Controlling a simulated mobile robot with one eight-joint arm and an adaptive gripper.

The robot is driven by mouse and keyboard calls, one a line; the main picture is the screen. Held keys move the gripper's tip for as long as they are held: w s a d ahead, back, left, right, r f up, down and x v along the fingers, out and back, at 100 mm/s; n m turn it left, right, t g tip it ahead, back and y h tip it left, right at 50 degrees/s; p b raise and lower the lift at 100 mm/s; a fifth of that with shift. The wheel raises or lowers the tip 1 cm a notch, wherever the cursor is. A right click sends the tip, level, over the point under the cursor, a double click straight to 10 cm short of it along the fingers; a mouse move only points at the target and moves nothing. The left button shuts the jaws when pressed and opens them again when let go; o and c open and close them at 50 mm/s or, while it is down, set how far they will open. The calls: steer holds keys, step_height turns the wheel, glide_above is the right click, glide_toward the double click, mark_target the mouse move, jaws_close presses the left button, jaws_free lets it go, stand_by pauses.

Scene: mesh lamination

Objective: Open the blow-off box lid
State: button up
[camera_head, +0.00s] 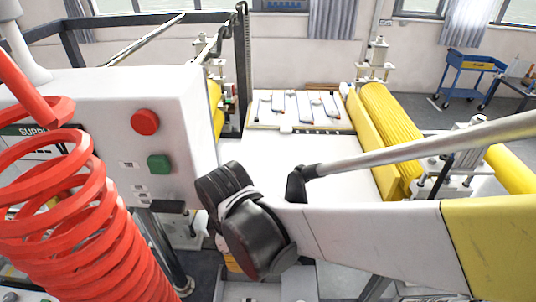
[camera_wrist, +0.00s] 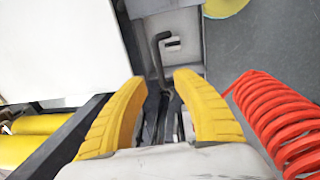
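In the wrist view, my gripper (camera_wrist: 162,84) has its two yellow fingers apart, with a visible gap between the tips. A grey box surface (camera_wrist: 187,28), which looks like the blow-off box lid, lies beyond them. A dark bent handle (camera_wrist: 161,52) on it runs down towards the gap between the fingers. I cannot tell whether the fingers touch the handle. In the head view, a grey box (camera_head: 291,282) shows low in the middle, partly hidden behind my arm. My fingertips are not visible in that view.
A red coiled hose (camera_head: 85,220) fills the left of the head view and also shows beside my right finger in the wrist view (camera_wrist: 282,115). A white control box (camera_head: 160,110) with red and green buttons stands near it. Yellow rollers (camera_head: 388,120) and a white table are beyond.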

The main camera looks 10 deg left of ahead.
steer(key=f, duration=0.5)
steer(key=w+f+b, duration=0.1)
steer(key=f, duration=0.1)
steer(key=shift+a+f, duration=0.1)
steer(key=shift+f, duration=0.2)
jaws_close()
